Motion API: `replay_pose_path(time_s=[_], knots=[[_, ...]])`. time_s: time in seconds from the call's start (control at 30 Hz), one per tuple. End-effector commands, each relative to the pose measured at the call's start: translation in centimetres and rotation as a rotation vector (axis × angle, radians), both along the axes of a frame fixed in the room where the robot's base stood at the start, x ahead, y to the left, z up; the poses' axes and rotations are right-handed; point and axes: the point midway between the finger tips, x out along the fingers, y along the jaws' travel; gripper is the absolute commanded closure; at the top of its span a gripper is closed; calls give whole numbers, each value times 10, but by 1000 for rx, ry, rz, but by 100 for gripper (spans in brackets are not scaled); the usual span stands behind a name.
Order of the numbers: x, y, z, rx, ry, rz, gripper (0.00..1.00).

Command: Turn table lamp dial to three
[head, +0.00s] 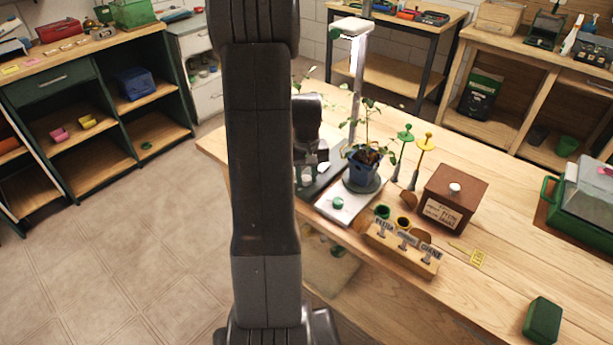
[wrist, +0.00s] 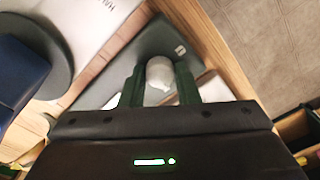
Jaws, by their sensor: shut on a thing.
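The table lamp stands on the wooden bench, with a white head (head: 350,25), a thin upright post (head: 357,85) and a dark flat base (head: 325,172). In the wrist view the base is a dark green slab (wrist: 135,55) with a small pale mark. A rounded pale grey dial (wrist: 160,72) sits between the two green fingers of my gripper (wrist: 160,88), which are shut on it. In the head view my gripper (head: 308,175) is low over the lamp base, partly behind my arm, and the dial is hidden. No number on the dial is readable.
A brown box (head: 452,197), a wooden label block (head: 402,247) and a green box (head: 543,320) sit further right. The bench's left edge is close.

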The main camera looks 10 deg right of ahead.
Motion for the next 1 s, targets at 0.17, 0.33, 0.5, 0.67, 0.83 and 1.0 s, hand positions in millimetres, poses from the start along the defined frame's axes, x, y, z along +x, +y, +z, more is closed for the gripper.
replay_pose_path(time_s=[0.17, 0.33, 0.5, 0.67, 0.83, 1.0], knots=[[1, 0, 0, -1, -2, -122, 94], [1, 0, 1, -1, -3, -206, 94], [1, 0, 1, -1, -3, -255, 94], [1, 0, 1, -1, -3, -275, 94], [1, 0, 1, -1, -3, -279, 94], [1, 0, 1, -1, -3, -278, 94]])
